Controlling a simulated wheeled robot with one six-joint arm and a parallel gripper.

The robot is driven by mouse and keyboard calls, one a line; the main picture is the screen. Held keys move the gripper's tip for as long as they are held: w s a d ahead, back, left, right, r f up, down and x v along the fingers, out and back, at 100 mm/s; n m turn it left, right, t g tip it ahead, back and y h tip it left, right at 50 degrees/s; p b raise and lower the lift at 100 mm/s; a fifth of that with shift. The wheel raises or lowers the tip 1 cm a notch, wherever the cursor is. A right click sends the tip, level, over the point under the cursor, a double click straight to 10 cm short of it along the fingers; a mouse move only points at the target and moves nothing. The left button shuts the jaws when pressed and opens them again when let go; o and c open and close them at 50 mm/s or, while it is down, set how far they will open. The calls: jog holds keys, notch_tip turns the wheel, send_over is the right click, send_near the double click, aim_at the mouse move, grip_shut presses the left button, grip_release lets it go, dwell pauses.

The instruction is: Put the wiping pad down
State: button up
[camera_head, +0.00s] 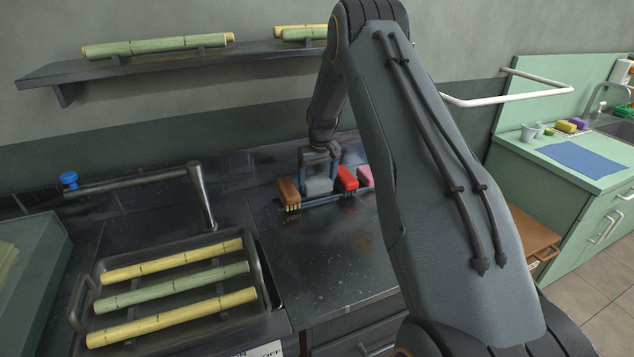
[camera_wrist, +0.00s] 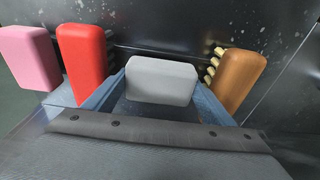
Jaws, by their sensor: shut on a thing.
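The wiping pad is a grey block (camera_head: 318,186) at the back of the dark counter, between a brown brush and a red brush. My gripper (camera_head: 319,170) is shut on it, with a blue finger on each side. In the wrist view the grey pad (camera_wrist: 161,80) sits between the two blue fingers (camera_wrist: 160,92). The pad is at the height of a low dark rack (camera_head: 325,199). I cannot tell whether its underside touches the rack, as that is hidden.
A brown brush (camera_head: 289,194) stands close on the left, a red brush (camera_head: 347,179) and a pink block (camera_head: 365,176) close on the right. A tray (camera_head: 265,280) with cane sticks lies at front left. The counter before the rack is clear. A shelf (camera_head: 160,65) hangs above.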

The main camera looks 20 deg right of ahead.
aim_at(318, 182)
jog(key=shift+f+b, duration=0.35)
jog(key=shift+f, duration=0.25)
jog(key=o, duration=0.7)
jog(key=shift+o, duration=0.2)
jog(key=shift+r+p, duration=0.4)
jog(key=shift+r, duration=0.15)
jog(key=r, duration=0.2)
jog(key=r+b, duration=0.1)
jog(key=r, duration=0.2)
jog(key=s+r+b, duration=0.1)
jog(key=r, duration=0.1)
jog(key=shift+r, duration=0.15)
jog(key=s+a+r, duration=0.2)
jog(key=s+a, duration=0.3)
jog(key=s, duration=0.4)
jog(key=s+a+r, duration=0.3)
jog(key=s+a, duration=0.2)
jog(key=s, duration=0.4)
jog(key=s+a, duration=0.2)
jog(key=s, duration=0.8)
jog(key=s+a+f, duration=0.1)
jog(key=s+a, duration=0.2)
jog(key=s, duration=0.7)
jog(key=shift+s+a+g, duration=0.25)
jog(key=shift+a+g, duration=0.05)
jog(key=shift+a, duration=0.05)
